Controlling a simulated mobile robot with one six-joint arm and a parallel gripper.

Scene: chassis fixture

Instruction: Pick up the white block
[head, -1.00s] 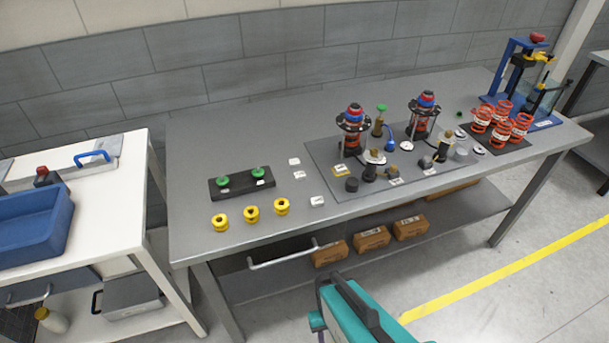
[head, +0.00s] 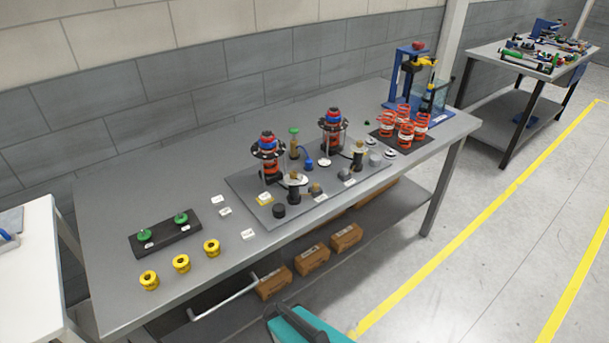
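Several small white pieces lie on the grey metal table (head: 130,205), left of the dark grey mat. One white block (head: 248,235) lies nearest the table's front edge. Two more white pieces, one at the back (head: 218,199) and one just in front of it (head: 225,212), lie close together behind it. All three are apart from each other. I cannot tell which one the task names. My gripper is not in view.
Yellow spools (head: 181,264) and a black holder (head: 165,238) with green knobs are left of the blocks. The dark mat (head: 245,183) with red-and-blue assemblies is to their right. A pale handle bar (head: 225,298) juts out below the front edge.

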